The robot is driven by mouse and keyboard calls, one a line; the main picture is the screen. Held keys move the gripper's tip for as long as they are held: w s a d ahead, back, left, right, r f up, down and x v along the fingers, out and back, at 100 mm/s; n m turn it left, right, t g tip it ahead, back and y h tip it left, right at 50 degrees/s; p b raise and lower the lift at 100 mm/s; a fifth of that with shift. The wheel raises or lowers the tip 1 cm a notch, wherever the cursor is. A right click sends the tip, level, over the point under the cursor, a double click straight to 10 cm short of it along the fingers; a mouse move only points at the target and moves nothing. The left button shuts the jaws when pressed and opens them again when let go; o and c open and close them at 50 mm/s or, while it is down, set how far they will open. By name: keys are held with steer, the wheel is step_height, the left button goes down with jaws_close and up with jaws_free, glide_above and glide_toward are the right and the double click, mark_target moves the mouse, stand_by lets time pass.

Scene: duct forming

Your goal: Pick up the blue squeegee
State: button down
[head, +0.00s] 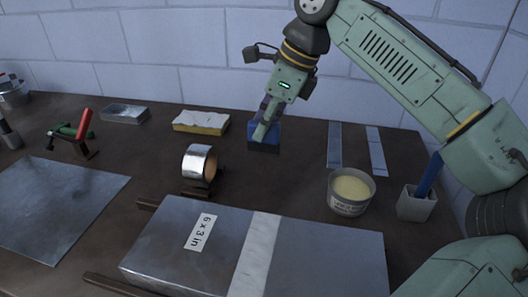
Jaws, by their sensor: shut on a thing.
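The blue squeegee (257,146) is a small dark-blue block with a darker lower edge. It is near the middle of the table, to the right of the yellow-and-white block. My gripper (265,131) points down over it and is shut on it, with the fingers covering part of its upper side. I cannot tell whether its lower edge touches the table or is slightly above it.
A foil tape roll (198,164) stands left of my gripper. A large metal duct (310,250) labelled 6 x 3 in lies in front. A tub of pale paste (350,194) and a cup (416,204) holding a blue-handled tool stand right. Two strips (334,145) lie behind.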

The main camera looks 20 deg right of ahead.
steer(key=s+d+b, duration=0.3)
steer(key=s+d, duration=0.7)
steer(key=d, duration=0.5)
steer(key=shift+r, duration=0.35)
steer(key=shift+s, duration=0.1)
